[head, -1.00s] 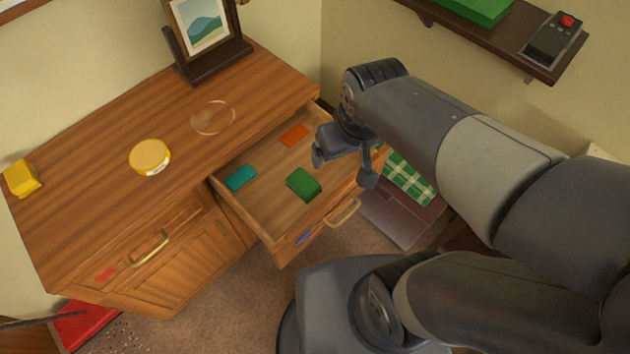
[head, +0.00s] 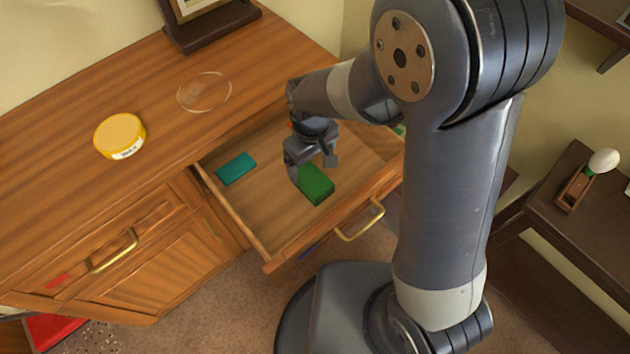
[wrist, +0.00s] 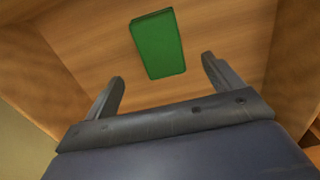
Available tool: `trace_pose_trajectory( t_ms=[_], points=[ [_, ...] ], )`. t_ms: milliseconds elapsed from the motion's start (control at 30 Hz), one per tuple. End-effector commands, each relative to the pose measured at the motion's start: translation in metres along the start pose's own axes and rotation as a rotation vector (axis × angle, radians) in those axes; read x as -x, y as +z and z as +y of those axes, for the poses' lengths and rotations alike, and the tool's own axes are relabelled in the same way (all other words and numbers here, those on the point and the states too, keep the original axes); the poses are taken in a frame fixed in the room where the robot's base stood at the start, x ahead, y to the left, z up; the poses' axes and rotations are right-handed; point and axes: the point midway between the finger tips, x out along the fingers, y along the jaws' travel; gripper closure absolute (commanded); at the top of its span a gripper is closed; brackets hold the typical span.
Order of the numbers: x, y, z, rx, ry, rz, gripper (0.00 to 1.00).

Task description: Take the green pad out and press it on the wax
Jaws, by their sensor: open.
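The green pad (head: 316,184) lies in the open drawer (head: 262,232), near its front. It also shows in the wrist view (wrist: 158,44), on the drawer floor ahead of my fingertips and roughly between their lines. My gripper (head: 312,167) is over the drawer, just behind and above the pad. Its fingers are apart and empty in the wrist view (wrist: 163,72). The wax (head: 119,136) is a round yellow tin with a white label, on the cabinet top left of the drawer.
A teal block (head: 236,169) lies at the drawer's left side. An orange thing behind my gripper is mostly hidden. A clear round disc (head: 204,92) lies on the cabinet top between the tin and a picture stand (head: 211,27). The drawer walls surround my gripper.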

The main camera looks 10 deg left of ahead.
Motion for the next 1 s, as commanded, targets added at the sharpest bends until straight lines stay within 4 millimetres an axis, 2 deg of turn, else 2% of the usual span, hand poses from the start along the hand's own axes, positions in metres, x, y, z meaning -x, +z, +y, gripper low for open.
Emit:
trace_pose_trajectory(
  t_ms=[100,333,600,900,1000],
  points=[
    [-0.020,0.001,0.000,-0.001,-0.001,-0.003,0.13],
    [-0.037,0.002,0.000,-0.002,0.000,-0.002,0.13],
    [-0.075,0.004,-0.002,-0.002,0.000,-0.002,0.13],
    [-0.080,0.004,-0.001,-0.002,0.000,0.001,0.13],
    [-0.080,0.004,-0.001,-0.002,0.000,0.001,0.19]
  ],
)
